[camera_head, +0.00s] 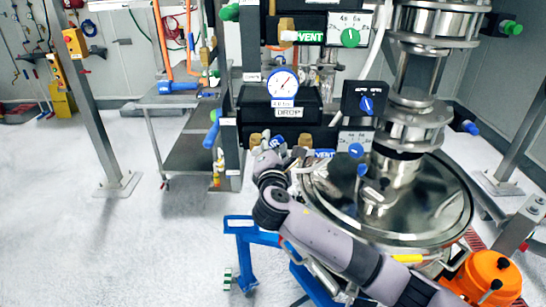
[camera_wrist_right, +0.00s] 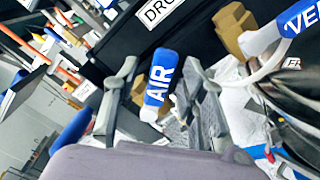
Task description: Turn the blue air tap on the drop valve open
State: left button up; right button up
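The blue air tap (camera_wrist_right: 158,82), lettered AIR, is below the black drop valve box (camera_wrist_right: 150,45) in the right wrist view. My right gripper (camera_wrist_right: 162,70) is open, with one finger on each side of the tap handle and gaps on both sides. In the head view my right gripper (camera_head: 281,156) is at the underside of the drop valve (camera_head: 262,105), marked DROP. The tap there is mostly hidden by the gripper, with only a small blue patch visible. My left gripper is not in view.
A VENT tap (camera_head: 325,153) is just right of the gripper; it also shows in the wrist view (camera_wrist_right: 290,25). Brass fittings (camera_wrist_right: 235,25) are close by. The steel sifter lid (camera_head: 440,205) lies below and right. A pressure gauge (camera_head: 282,83) is above. Open floor is at left.

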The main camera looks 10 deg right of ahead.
jog(key=s+a, duration=0.2)
jog(key=s, duration=0.8)
jog(key=shift+s, duration=0.35)
